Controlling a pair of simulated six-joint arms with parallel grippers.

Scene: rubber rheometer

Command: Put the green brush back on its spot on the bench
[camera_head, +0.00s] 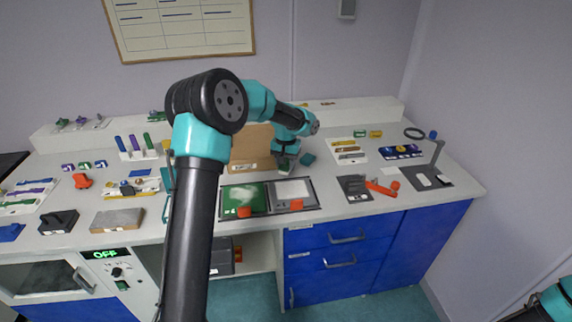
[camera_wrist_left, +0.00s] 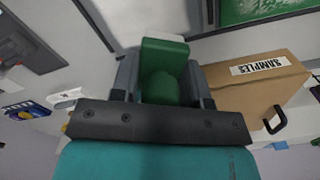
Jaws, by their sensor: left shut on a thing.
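My left gripper (camera_head: 285,166) is low over the back middle of the bench, beside the cardboard box. In the left wrist view, its two fingers (camera_wrist_left: 166,72) are shut on the green brush (camera_wrist_left: 165,52), which has a flat green block and a rounded green part. The brush is hard to make out in the head view, and I cannot tell whether it touches the bench (camera_head: 335,222). A small dark teal block (camera_head: 307,159) shows just right of the gripper. Part of my right arm shows at the lower right corner, without its gripper.
The box labelled SAMPLES (camera_wrist_left: 262,82) stands close beside the gripper. In front lie a green plate (camera_head: 240,200) with a pale smear and a grey plate (camera_head: 292,190), with orange tabs. A dark pad with an orange tool (camera_head: 382,188) and a stand (camera_head: 436,160) are at right.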

